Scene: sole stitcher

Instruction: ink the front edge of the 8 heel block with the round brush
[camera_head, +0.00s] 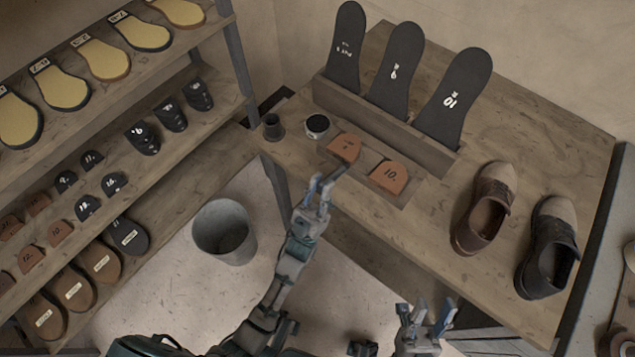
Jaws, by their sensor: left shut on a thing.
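Two brown heel blocks lie on the table near its front edge. The nearer-right one (389,178) is marked 10. The other heel block (344,148), up and left of it, has a small mark that I cannot read surely; it may be the 8. My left gripper (320,187) is just in front of the table edge, below that block, shut on a thin thing that points up-right toward the blocks. It is probably the round brush, but it is mostly hidden by the fingers. Whether it touches a block I cannot tell. My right gripper (430,318) is low in the view, open and empty.
A dark cup (272,126) and a small round pot (317,125) stand left of the blocks. A rack (375,121) holds black soles behind. Two shoes (485,210) (547,248) stand right. Shelves with soles and heels fill the left; a bin (224,232) stands below.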

